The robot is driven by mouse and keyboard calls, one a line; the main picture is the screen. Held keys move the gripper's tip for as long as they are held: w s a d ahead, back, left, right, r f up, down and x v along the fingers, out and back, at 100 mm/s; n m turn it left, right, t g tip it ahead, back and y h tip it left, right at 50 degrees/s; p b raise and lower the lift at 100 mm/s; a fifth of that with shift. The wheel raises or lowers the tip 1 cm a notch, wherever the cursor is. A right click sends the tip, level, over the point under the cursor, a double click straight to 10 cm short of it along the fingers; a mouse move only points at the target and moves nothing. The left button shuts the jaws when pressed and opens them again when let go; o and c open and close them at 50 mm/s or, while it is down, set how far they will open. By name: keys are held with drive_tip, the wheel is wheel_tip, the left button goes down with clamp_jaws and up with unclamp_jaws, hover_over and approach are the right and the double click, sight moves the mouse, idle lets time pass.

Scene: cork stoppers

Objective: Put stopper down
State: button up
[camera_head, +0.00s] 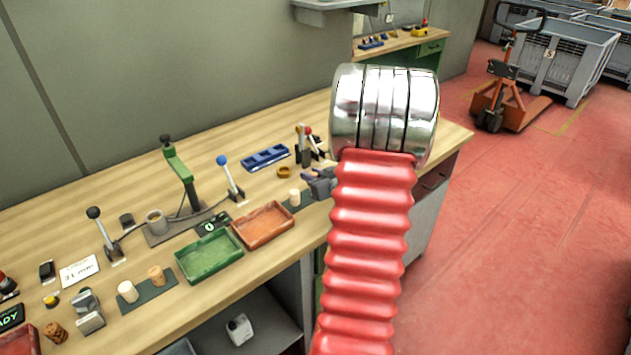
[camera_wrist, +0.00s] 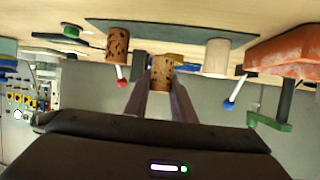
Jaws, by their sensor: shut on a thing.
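My gripper (camera_wrist: 160,84) is shut on a speckled brown cork stopper (camera_wrist: 161,72). In the wrist view, which is upside down, the stopper sits between the two fingertips. I cannot tell whether its base touches anything. A dark green mat (camera_wrist: 170,32) lies just beyond it, with another speckled cork stopper (camera_wrist: 118,46) and a pale stopper (camera_wrist: 217,58) upright on it. In the head view, my gripper (camera_head: 319,184) is low over the bench, right of the pale stopper (camera_head: 295,196). My arm hides part of that area, and the held stopper is not clear there.
An orange tray (camera_head: 240,231) and a green tray (camera_head: 182,263) lie left of my gripper. Another mat (camera_head: 150,293) holds two stoppers. Lever tools (camera_head: 232,182) and a blue rack (camera_head: 264,157) stand behind. The bench's front edge is close to my gripper.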

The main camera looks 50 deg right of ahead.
drive_tip(key=shift+f, duration=1.45)
drive_tip(key=o, duration=1)
drive_tip(key=shift+f, duration=0.1)
drive_tip(key=shift+s+r, duration=0.2)
drive_tip(key=shift+r, duration=0.05)
drive_tip(key=v, duration=1.1)
drive_tip(key=shift+s+a, duration=0.2)
drive_tip(key=shift+s, duration=0.05)
